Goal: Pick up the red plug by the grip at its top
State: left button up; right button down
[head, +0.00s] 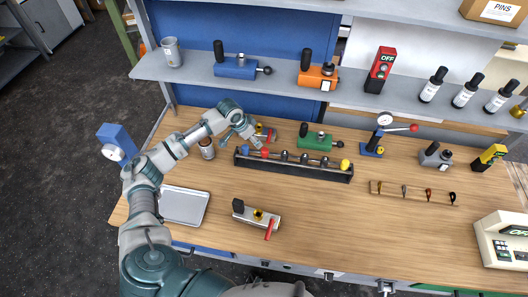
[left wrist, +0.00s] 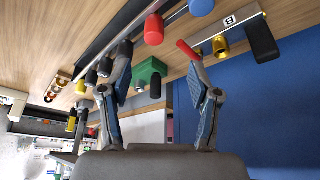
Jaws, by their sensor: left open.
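The red plug (head: 264,153) stands near the left end of a long black rack (head: 300,171) on the bench, beside the blue plug (head: 244,149). In the left wrist view the red plug (left wrist: 154,30) shows its rounded top, just beyond and between the fingertips, with the blue plug (left wrist: 200,7) to its right. My left gripper (head: 250,140) is above the rack's left end, open and empty; its spread fingers (left wrist: 158,50) also show in the left wrist view. They appear apart from the red plug. My right gripper is out of view.
Several black plugs (head: 307,158) and a yellow plug (head: 345,164) fill the rack rightward. A clamp with a red handle (left wrist: 188,50) lies close to one finger. Bare wood lies in front.

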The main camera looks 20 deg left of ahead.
aim_at(263, 150)
pick_arm(q)
jog(key=x, duration=0.4)
jog(key=d+x, duration=0.1)
jog(key=x, duration=0.2)
jog(key=shift+w+d+r, duration=0.1)
jog(key=shift+w+r, duration=0.05)
jog(key=shift+w, duration=0.15)
jog(key=shift+s+d+f, duration=0.1)
jog(key=shift+d+f, duration=0.1)
jog(key=shift+f, duration=0.3)
jog(key=f, duration=0.3)
jog(key=shift+w+f+p, duration=0.35)
jog(key=shift+w+f, duration=0.3)
jog(key=shift+f, duration=0.2)
jog(key=shift+s+d+r, duration=0.1)
jog(key=shift+r, duration=0.05)
jog(key=shift+c, duration=0.5)
jog(key=shift+d, duration=0.15)
jog(key=c, duration=0.4)
grip_shut()
